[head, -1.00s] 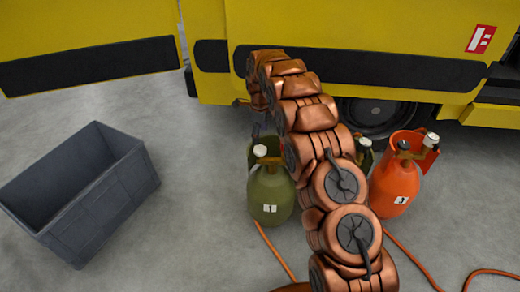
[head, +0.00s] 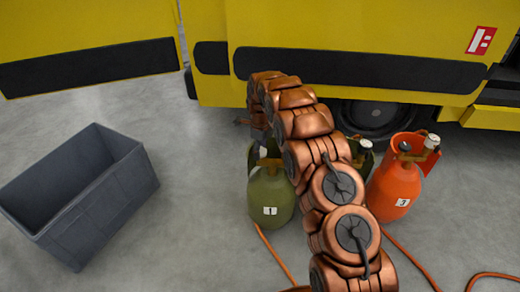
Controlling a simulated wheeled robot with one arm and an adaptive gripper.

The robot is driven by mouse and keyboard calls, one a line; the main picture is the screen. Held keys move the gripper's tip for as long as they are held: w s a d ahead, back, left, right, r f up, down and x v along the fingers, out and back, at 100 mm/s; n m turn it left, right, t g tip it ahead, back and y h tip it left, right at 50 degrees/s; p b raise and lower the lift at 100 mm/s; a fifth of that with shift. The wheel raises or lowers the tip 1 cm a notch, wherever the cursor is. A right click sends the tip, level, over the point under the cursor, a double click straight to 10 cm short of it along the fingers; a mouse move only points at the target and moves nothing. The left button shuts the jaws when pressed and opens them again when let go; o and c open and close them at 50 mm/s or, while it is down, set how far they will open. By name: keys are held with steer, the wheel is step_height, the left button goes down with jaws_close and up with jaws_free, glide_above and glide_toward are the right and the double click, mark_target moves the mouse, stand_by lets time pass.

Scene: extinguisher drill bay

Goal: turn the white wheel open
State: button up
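An olive green cylinder (head: 270,203) labelled 1 stands upright on the floor; the white wheel (head: 263,153) at its top is small and partly covered. My gripper (head: 259,140) is at the far end of my copper arm, pointing down just above this wheel. Its fingers are too small and hidden to tell if they are open or touching the wheel. A second green cylinder (head: 362,160) stands mostly behind my arm, with a white wheel (head: 366,143) showing. An orange cylinder (head: 394,192) labelled 3 stands at the right with a white wheel (head: 432,141) at its top.
A grey open crate (head: 110,205) stands on the floor at the left, apart from the cylinders. A yellow vehicle (head: 350,25) fills the back, close behind the cylinders. Orange hoses (head: 410,262) lie on the floor at the front right. Floor between crate and cylinders is clear.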

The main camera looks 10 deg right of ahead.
steer(key=c, duration=0.9)
